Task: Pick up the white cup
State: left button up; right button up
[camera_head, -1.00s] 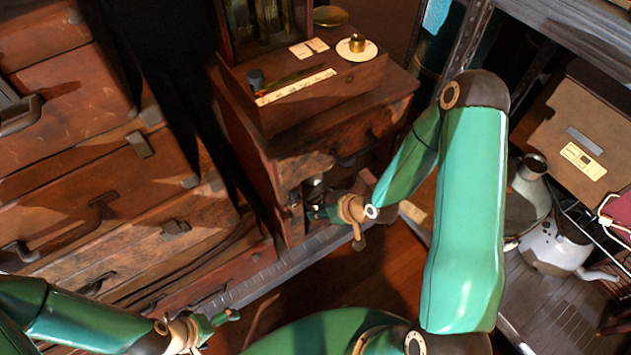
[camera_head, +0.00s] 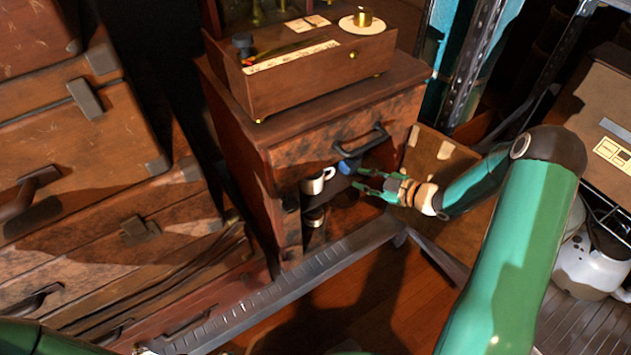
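The white cup (camera_head: 316,182) stands in the open compartment below the drawer of the wooden cabinet (camera_head: 233,133). Its rim is in shadow under the drawer. My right gripper (camera_head: 362,181) is at the compartment's opening, to the right of the cup and apart from it. Its two green fingers are spread and hold nothing, pointing left toward the cup. Of my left arm only a green part shows at the bottom left edge; its gripper is out of view.
A blue object (camera_head: 348,167) sits between cup and gripper. A dark jar-like object (camera_head: 314,217) is below the cup. The drawer handle (camera_head: 361,143) juts out above. A metal rail (camera_head: 285,283) runs in front. Suitcases (camera_head: 90,130) are stacked at left.

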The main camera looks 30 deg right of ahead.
aim_at(333, 170)
jog(key=x, duration=0.4)
jog(key=b+x, duration=0.1)
jog(key=x, duration=0.3)
jog(key=shift+w+a, duration=0.3)
jog(key=shift+w, duration=0.1)
jog(key=shift+r, duration=0.1)
grip_shut()
